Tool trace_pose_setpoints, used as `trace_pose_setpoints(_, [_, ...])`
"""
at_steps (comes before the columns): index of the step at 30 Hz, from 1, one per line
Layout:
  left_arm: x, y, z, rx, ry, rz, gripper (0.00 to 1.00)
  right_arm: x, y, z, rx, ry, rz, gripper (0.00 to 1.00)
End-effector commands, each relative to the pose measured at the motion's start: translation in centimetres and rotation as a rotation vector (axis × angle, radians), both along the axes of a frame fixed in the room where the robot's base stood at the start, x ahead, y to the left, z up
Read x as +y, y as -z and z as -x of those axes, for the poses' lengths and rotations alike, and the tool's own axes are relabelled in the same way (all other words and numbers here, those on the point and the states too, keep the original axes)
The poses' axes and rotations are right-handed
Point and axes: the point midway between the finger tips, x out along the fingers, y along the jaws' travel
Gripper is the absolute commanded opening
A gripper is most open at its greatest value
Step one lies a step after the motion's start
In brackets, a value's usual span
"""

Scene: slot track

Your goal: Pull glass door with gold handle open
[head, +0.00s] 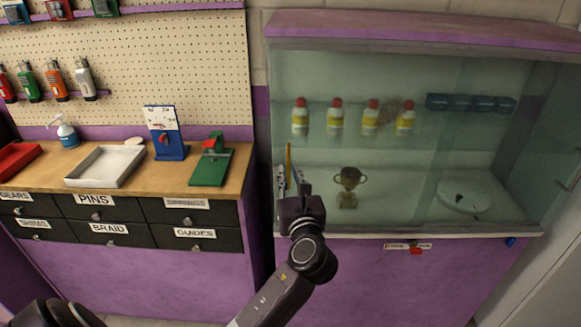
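The glass-fronted cabinet (405,30) fills the right half of the head view. A thin upright gold handle (288,160) shows at the left end of its glass front (330,160). A second gold bar (573,181) shows on glass at the far right edge. My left gripper (298,186) is in front of the cabinet's lower left corner, just below and right of the upright gold handle. Its fingers are small and partly hidden by its own body. I cannot tell whether they touch the handle. My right gripper is not in view.
Behind the glass are several yellow-and-white bottles (335,117), a trophy cup (348,187) and a white round plate (466,194). A workbench (140,180) with labelled drawers stands left of the cabinet.

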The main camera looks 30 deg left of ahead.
Motion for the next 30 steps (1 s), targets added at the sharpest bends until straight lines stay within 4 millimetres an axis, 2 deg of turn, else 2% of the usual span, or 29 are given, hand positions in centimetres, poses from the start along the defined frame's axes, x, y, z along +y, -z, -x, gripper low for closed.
trace_pose_setpoints(6, [1.4, 0.0, -1.6, 0.001, 0.001, -0.001, 0.15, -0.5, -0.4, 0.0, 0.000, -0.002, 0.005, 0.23])
trace_pose_setpoints(15, [1.6, 0.1, -1.8, 0.000, 0.002, 0.001, 0.15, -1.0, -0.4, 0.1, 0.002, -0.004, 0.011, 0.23])
trace_pose_setpoints(19, [1.6, 0.1, -1.8, 0.000, 0.002, 0.001, 0.01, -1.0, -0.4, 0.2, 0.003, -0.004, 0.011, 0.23])
trace_pose_setpoints(30, [1.6, 0.1, -1.8, 0.001, 0.002, 0.001, 0.00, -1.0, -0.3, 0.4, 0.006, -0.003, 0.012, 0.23])
